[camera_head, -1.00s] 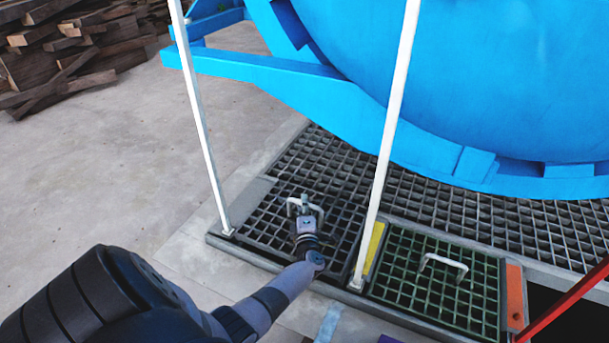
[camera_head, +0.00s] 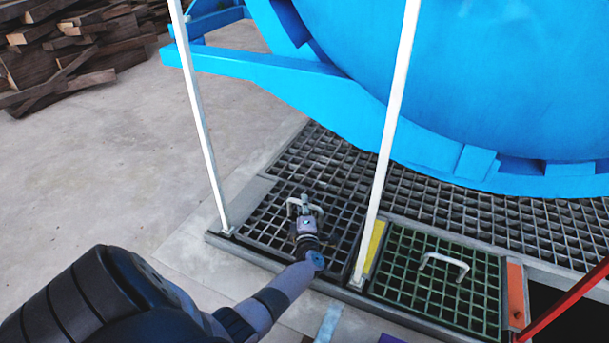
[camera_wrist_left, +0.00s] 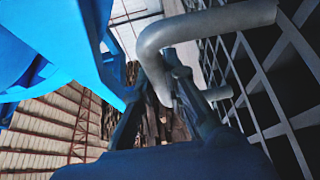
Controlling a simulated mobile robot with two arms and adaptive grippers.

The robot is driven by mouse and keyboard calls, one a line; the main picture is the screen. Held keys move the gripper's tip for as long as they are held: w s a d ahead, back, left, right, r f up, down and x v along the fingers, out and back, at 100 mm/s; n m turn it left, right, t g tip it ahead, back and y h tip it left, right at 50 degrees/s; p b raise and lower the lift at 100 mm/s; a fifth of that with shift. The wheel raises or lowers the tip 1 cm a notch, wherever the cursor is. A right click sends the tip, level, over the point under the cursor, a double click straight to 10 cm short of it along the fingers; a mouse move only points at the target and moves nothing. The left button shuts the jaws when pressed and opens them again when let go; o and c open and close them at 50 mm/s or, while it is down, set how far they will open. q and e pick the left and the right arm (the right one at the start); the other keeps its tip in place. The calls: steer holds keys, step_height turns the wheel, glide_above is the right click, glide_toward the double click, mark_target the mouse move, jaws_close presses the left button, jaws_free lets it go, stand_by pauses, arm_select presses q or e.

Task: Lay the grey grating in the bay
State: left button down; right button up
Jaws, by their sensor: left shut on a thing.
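The grey grating (camera_head: 267,221) lies in the bay between the two white posts, flat and level with the frame around it as far as the head view shows. Its pale handle (camera_head: 317,209) stands up near the middle. My left gripper (camera_head: 304,201) is shut on the handle, with the arm reaching in from the lower left. In the left wrist view, the grey bent handle (camera_wrist_left: 205,25) passes between the fingers (camera_wrist_left: 165,95), and the grating's bars (camera_wrist_left: 262,85) show at the right. The bay's floor is hidden under the grating. My right gripper is not in view.
White posts (camera_head: 202,130) and (camera_head: 388,140) rise on either side of the grating. A green grating (camera_head: 410,290) with a white handle lies to the right, beyond a yellow strip (camera_head: 374,247). A red bar (camera_head: 565,300) crosses the lower right. The blue vessel (camera_head: 480,80) overhangs behind.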

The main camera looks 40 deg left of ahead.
arm_select(q)
steer(key=shift+w+f+b, duration=0.1)
steer(key=shift+f+b, duration=1.2)
steer(key=shift+b, duration=0.2)
steer(key=c, duration=1.6)
jaws_free()
steer(key=shift+c, duration=0.2)
steer(key=shift+o, duration=0.4)
steer(key=shift+f, duration=0.1)
